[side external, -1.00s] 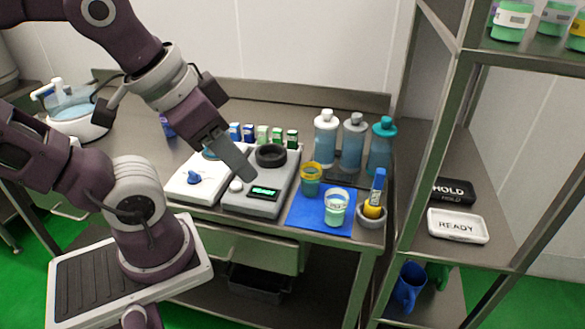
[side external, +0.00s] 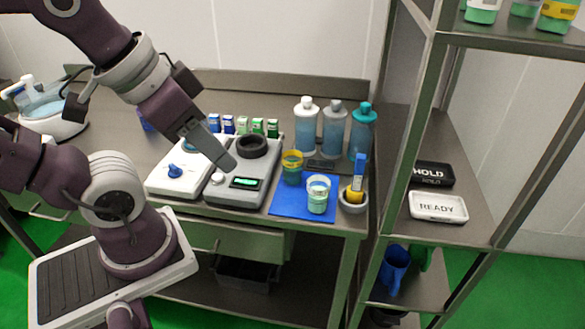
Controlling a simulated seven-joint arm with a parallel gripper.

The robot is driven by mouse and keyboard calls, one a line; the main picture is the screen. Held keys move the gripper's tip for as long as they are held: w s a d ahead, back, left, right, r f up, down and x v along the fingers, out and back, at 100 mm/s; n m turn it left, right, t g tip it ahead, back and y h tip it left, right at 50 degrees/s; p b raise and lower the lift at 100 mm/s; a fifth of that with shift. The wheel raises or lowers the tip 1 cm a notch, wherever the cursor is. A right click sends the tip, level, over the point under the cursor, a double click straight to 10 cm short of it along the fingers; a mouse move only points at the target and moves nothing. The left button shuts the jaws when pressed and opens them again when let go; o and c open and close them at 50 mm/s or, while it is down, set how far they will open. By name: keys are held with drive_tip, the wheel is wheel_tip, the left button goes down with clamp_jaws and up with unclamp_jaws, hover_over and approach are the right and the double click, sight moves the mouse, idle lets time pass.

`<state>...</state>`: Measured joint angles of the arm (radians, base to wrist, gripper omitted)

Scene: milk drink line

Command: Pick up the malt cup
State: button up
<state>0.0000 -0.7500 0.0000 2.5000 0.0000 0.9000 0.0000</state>
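Two cups stand at the blue mat on the steel bench. One is a yellow-banded cup (side external: 292,168) at the mat's back edge. The other is a clear cup (side external: 317,195) with a pale label and pale green contents, nearer the front. I cannot read which one is the malt cup. My gripper (side external: 228,162) points down and right above the grey scale, left of both cups and apart from them. Its fingers are seen edge-on, so their opening is hidden.
The grey scale (side external: 264,183) has a black ring (side external: 252,146) on top. Bottles (side external: 333,130) stand behind the cups. A grey bowl (side external: 353,203) holding a yellow-and-blue item is right of the mat (side external: 287,207). A metal shelf post (side external: 405,130) rises further right.

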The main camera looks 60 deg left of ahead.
drive_tip(key=shift+o, duration=0.4)
drive_tip(key=o, duration=0.7)
